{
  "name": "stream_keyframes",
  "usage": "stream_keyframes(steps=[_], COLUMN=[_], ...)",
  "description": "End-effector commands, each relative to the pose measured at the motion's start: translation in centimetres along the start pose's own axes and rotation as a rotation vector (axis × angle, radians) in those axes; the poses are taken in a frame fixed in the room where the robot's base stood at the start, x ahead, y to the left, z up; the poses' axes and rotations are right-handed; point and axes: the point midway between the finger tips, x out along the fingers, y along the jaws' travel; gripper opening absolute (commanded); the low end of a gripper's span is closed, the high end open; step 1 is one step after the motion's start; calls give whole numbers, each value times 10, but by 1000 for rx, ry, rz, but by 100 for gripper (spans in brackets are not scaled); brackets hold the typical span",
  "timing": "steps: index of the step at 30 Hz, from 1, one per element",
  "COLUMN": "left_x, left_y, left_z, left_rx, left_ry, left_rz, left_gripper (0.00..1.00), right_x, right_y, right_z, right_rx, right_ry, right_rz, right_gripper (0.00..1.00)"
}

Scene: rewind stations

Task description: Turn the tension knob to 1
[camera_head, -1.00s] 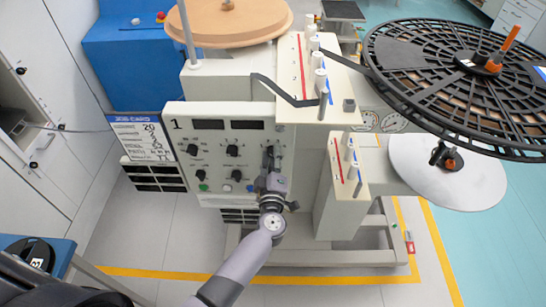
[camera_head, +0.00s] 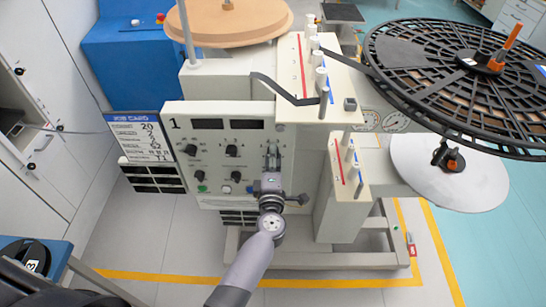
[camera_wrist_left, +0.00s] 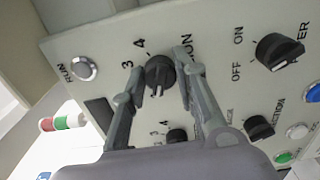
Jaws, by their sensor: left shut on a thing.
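The tension knob (camera_wrist_left: 160,75) is black and round with a pale pointer mark. In the left wrist view it sits between the two fingers of my left gripper (camera_wrist_left: 158,84), which is shut on it. The digits 3 and 4 show beside it, and its label is partly covered, with only "ON" readable. The pointer is toward the lower part of the picture; I cannot tell which digit it marks. In the head view my left gripper (camera_head: 272,152) is at the right side of the white control panel (camera_head: 215,137) and hides the knob there. My right gripper is not in view.
A job card (camera_head: 140,137) hangs left of the panel. A large black reel (camera_head: 455,75) overhangs at the right.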

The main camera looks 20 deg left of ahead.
Motion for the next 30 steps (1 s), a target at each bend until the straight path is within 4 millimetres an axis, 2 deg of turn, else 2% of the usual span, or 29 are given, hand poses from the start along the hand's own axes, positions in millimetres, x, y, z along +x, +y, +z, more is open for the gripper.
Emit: stream_keyframes(steps=[10,11,19,30], left_x=[-1,-1,0,0], left_y=[-2,-2,-1,0], left_z=[0,0,0,0], left_rx=[-5,-5,-4,-3], left_ry=[0,0,0,0], left_rz=[-4,-4,-2,-1], left_gripper=[0,29,47,48], right_x=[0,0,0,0], right_y=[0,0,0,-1], right_z=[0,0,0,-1], right_rx=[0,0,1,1], right_ry=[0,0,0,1], right_rz=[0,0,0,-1], right_gripper=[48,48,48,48])
